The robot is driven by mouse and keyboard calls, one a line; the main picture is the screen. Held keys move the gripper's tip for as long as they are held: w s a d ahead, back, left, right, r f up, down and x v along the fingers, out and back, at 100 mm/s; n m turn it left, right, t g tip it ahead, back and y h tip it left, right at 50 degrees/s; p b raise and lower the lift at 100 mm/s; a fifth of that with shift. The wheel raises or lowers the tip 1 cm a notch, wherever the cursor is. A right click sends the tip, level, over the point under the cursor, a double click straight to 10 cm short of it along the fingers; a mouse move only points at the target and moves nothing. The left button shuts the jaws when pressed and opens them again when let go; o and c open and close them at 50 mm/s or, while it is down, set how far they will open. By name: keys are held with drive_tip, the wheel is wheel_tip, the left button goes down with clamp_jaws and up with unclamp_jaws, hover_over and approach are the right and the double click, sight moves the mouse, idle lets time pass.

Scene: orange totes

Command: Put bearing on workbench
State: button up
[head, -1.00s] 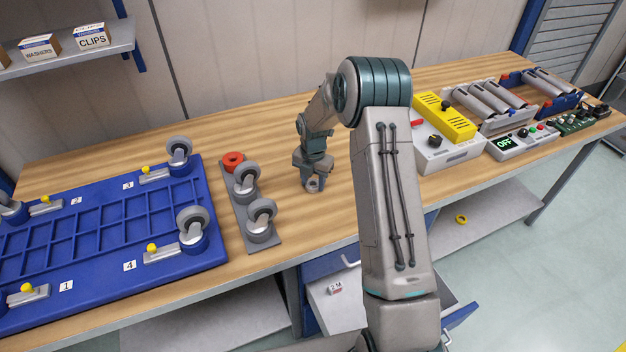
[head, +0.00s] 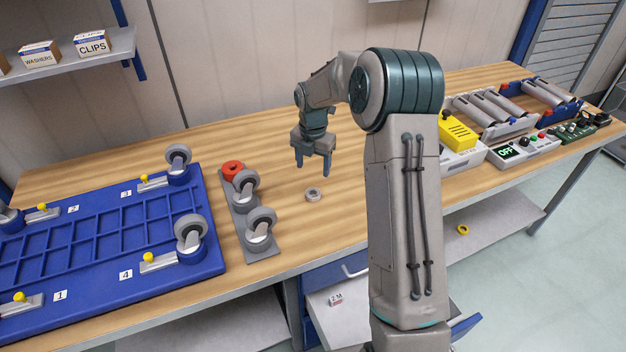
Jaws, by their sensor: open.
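The bearing (head: 313,195) is a small grey metal ring lying flat on the wooden workbench (head: 290,232), to the right of the grey caster strip. My gripper (head: 313,164) points down above and slightly behind the bearing in the head view. Its fingers are apart and empty, and they do not touch the bearing.
A grey strip (head: 263,252) holds two casters and a red ring (head: 233,168). A blue tray (head: 90,268) with casters and clamps fills the left. A yellow and grey box (head: 457,134) and an OFF control box (head: 507,152) stand at right. An open drawer (head: 340,305) is below.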

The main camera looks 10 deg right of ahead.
drive_tip(key=s+r+m+t, duration=0.2)
drive_tip(key=s+r+m, duration=1)
drive_tip(key=s+r, duration=0.2)
drive_tip(key=s+m+t, duration=0.1)
drive_tip(key=s+m, duration=1.5)
drive_tip(key=s, duration=0.3)
drive_tip(key=shift+r+t, duration=0.3)
drive_tip(key=shift+r, duration=0.15)
